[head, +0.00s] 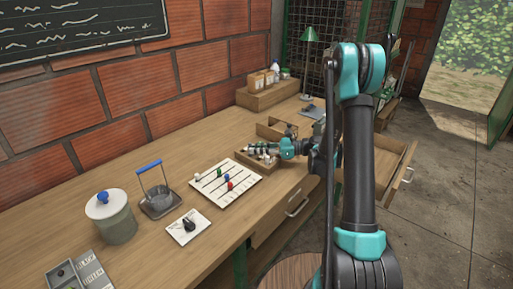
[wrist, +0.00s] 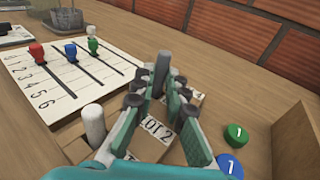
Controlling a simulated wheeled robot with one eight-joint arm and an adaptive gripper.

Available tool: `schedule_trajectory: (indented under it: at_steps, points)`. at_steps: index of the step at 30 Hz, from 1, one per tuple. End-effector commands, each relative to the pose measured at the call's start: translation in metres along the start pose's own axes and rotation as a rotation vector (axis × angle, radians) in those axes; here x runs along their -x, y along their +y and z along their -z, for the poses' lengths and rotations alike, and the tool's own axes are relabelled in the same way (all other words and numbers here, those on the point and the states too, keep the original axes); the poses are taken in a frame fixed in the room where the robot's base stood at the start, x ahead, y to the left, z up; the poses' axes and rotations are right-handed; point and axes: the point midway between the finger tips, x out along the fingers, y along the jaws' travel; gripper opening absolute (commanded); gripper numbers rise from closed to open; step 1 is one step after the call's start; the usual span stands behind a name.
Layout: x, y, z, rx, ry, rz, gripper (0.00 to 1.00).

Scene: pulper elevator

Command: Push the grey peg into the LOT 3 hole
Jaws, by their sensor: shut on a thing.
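In the wrist view, my gripper (wrist: 160,92) is shut on a dark grey peg (wrist: 162,70), whose upper part rises upright between the fingertips. Its lower end is hidden by the fingers. A wooden block (wrist: 85,150) with lot labels lies beneath. A LOT 2 label (wrist: 156,132) shows between the fingers, and the LOT 3 hole cannot be made out.
A white numbered board (wrist: 62,85) with coloured sliders lies beside the block. A green disc (wrist: 236,133) and a blue disc (wrist: 229,165) lie to its right. In the head view, an open drawer (head: 395,165) juts from the bench, and a lidded pot (head: 110,218) stands front left.

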Motion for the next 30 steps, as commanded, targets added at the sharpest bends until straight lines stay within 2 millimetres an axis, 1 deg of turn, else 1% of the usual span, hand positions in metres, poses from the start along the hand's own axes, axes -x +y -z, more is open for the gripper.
schedule_trajectory:
  at_steps: [11, 12, 17, 18, 26, 30]
  points:
    - [-0.0002, 0.0000, 0.0018, 0.000, 0.000, 0.000, 0.00]
    - [-0.0002, 0.0000, 0.0018, 0.000, 0.000, 0.000, 0.15]
    - [-0.0002, 0.0000, 0.0018, 0.000, 0.000, 0.000, 0.35]
    - [-0.0002, 0.0000, 0.0018, 0.000, 0.000, 0.000, 0.37]
    - [0.0003, -0.0001, 0.0018, 0.000, 0.000, 0.000, 0.37]
    - [0.0094, -0.0008, 0.0018, 0.000, 0.000, 0.003, 0.37]
